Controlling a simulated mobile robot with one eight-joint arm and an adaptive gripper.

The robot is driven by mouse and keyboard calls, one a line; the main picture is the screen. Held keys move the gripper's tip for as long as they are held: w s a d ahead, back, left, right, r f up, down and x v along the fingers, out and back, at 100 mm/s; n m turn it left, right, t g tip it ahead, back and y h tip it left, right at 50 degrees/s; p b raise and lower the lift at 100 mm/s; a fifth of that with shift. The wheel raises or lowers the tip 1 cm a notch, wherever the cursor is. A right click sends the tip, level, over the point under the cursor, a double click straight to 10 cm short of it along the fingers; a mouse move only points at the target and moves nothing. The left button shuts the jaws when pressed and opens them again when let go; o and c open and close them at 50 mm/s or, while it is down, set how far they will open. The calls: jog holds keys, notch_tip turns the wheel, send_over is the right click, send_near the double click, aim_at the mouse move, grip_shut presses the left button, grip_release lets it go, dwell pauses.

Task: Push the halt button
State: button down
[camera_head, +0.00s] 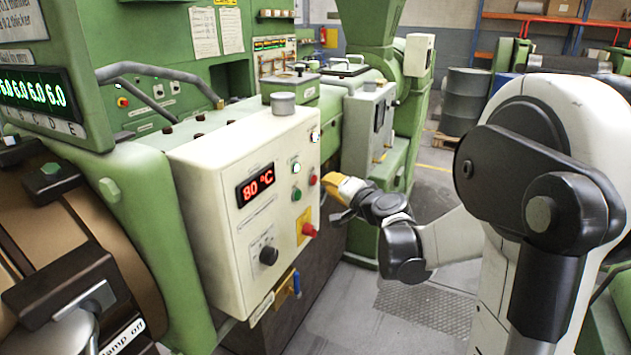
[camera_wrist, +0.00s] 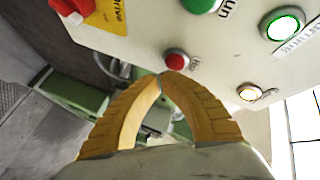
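The cream control box (camera_head: 235,170) stands at the middle of the head view. A small round red button (camera_head: 312,180), which seems to be the halt button, sits near its right edge, right of a green button (camera_head: 296,194). In the wrist view the red button (camera_wrist: 176,59) is just above my gripper's tips, its label not readable. My gripper (camera_head: 331,182) has yellow fingers and is right of the red button, close to it. In the wrist view my gripper (camera_wrist: 160,75) has its fingertips together with nothing between them. I see no clear contact with the button.
A larger red knob (camera_head: 309,231) on a yellow plate is lower on the panel; it also shows in the wrist view (camera_wrist: 70,7). A black dial (camera_head: 269,255) and an 80 °C display (camera_head: 256,185) are left. Green machinery (camera_head: 140,185) surrounds the box. Grey floor (camera_head: 350,310) lies below.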

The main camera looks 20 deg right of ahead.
jog(key=shift+w, duration=0.1)
jog(key=shift+w+a, duration=0.25)
jog(key=shift+w+a, duration=0.25)
jog(key=shift+w, duration=0.05)
dwell(0.8)
jog(key=shift+s+d, duration=0.5)
jog(key=shift+s, duration=0.15)
dwell(0.3)
jog(key=s+d, duration=0.1)
jog(key=s, duration=0.1)
jog(key=s+d, duration=0.2)
dwell(0.4)
dwell(0.5)
